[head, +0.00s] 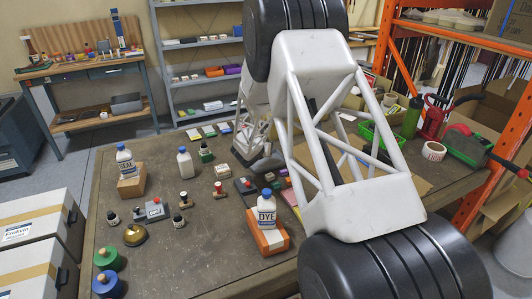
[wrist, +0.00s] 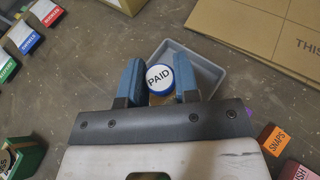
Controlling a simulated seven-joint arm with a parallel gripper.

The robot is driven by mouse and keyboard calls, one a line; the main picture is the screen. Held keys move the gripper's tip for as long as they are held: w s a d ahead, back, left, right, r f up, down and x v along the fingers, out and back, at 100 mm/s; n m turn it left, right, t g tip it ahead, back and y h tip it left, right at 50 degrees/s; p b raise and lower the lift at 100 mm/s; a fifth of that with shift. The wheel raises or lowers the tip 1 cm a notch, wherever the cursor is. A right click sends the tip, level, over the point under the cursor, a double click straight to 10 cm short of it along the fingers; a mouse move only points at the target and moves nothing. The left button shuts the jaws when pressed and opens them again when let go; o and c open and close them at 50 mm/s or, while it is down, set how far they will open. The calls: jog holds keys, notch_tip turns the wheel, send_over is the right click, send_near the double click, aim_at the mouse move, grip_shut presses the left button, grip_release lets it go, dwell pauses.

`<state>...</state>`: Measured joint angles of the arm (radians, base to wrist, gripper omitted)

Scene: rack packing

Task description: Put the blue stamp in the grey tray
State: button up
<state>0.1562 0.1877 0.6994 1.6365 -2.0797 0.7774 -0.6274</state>
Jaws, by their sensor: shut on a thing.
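The blue stamp (wrist: 159,79) has a round white face marked PAID and a blue rim. In the wrist view it sits between the two blue fingers of my gripper (wrist: 160,86), which is shut on it. The grey tray (wrist: 206,71) is a shallow box right behind and below the stamp in that view. The stamp overlaps the tray's left part in the picture; I cannot tell its height above the tray floor.
A cardboard sheet (wrist: 270,25) lies beyond the tray. Small labelled boxes stand at the left, and an orange SNAPS box (wrist: 272,139) at the right. In the head view, a DYE bottle (head: 267,210) stands on an orange block. Bare table lies left of the tray.

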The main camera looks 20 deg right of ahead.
jog(key=shift+w, duration=0.1)
dwell(0.3)
jog(key=shift+f, duration=1.75)
jog(key=shift+f, duration=0.15)
jog(key=o, duration=0.9)
jog(key=shift+r, duration=0.2)
jog(key=shift+v, duration=1)
jog(key=v, duration=1)
jog(key=shift+w, duration=0.1)
